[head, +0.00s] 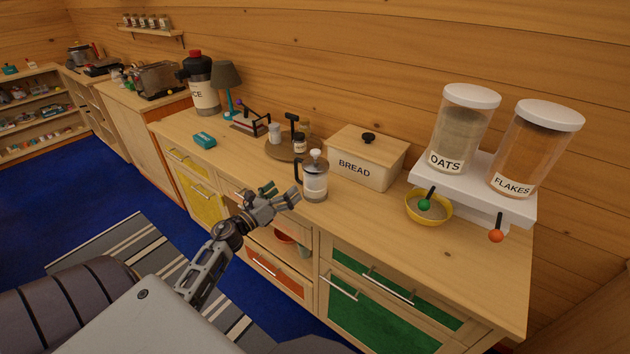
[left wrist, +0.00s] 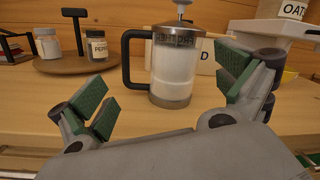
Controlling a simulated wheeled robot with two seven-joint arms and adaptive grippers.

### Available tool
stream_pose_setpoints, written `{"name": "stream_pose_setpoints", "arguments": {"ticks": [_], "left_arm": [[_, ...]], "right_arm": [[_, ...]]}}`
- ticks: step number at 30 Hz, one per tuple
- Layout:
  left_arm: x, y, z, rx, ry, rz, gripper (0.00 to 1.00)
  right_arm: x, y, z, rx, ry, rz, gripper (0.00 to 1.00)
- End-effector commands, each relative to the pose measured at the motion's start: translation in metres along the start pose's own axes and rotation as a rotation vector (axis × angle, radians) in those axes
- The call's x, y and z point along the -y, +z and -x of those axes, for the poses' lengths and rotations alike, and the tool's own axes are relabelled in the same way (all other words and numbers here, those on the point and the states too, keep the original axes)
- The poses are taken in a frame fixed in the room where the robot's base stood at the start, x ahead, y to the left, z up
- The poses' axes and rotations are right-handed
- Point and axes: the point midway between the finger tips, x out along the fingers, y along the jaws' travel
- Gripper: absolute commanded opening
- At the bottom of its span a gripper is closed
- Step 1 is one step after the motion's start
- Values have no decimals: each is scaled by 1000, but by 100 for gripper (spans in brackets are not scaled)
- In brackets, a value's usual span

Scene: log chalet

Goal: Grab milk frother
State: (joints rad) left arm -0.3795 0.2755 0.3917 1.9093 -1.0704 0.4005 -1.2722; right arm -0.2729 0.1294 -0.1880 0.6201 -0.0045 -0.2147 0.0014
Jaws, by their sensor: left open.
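The milk frother (head: 315,180) is a glass jug with a metal lid, a knob on top and a black handle on its left side. It stands upright on the wooden counter, in front of the bread box. In the left wrist view the frother (left wrist: 174,72) is straight ahead, between the fingers and beyond them, with white contents. My left gripper (head: 281,193) is open and empty at the counter's front edge, just left of the frother and apart from it. Its green-padded fingers (left wrist: 165,100) are spread wide. My right gripper is not in view.
The bread box (head: 366,157) stands behind the frother. A round wooden tray (head: 282,150) with jars is behind and to the left. A yellow bowl (head: 428,206) sits under the cereal dispenser (head: 474,183) at right. The counter front right (head: 440,250) is clear.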

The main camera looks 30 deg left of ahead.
Motion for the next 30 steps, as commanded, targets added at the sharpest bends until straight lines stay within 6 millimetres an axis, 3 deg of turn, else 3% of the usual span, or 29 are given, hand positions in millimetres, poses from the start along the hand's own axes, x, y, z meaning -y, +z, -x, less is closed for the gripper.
{"name": "stream_pose_setpoints", "arguments": {"ticks": [6, 12, 30], "left_arm": [[-4, -10, 7, -87, -112, -240, 100], [-7, -18, 13, -135, -171, -353, 100], [-6, -20, 7, -140, -179, -367, 100]], "right_arm": [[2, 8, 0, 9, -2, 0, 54], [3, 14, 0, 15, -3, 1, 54], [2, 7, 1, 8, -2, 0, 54]]}}
